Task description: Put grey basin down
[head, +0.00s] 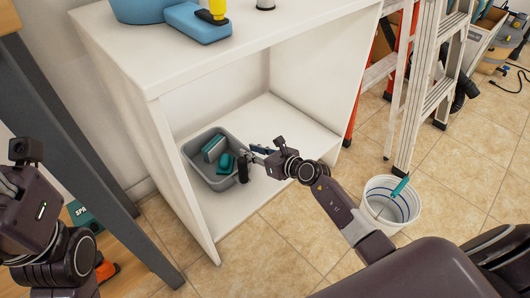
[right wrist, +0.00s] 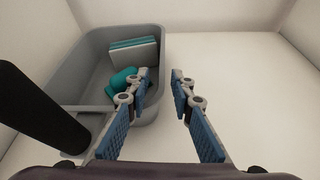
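The grey basin (head: 199,176) stands on the bottom board of the white cabinet (head: 228,212), with teal and pale sponge-like items inside. It also fills the left of the right wrist view (right wrist: 62,68). My right gripper (head: 257,150) is at the basin's right side. In the right wrist view its blue-padded fingers (right wrist: 161,80) are apart with nothing clamped between them; the left finger overlaps the basin's near right corner, and I cannot tell if it touches. My left arm is at the left edge; its gripper fingers cannot be made out.
The cabinet floor right of the basin is clear. A ladder (head: 420,90) and a white bucket (head: 388,204) stand to the right.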

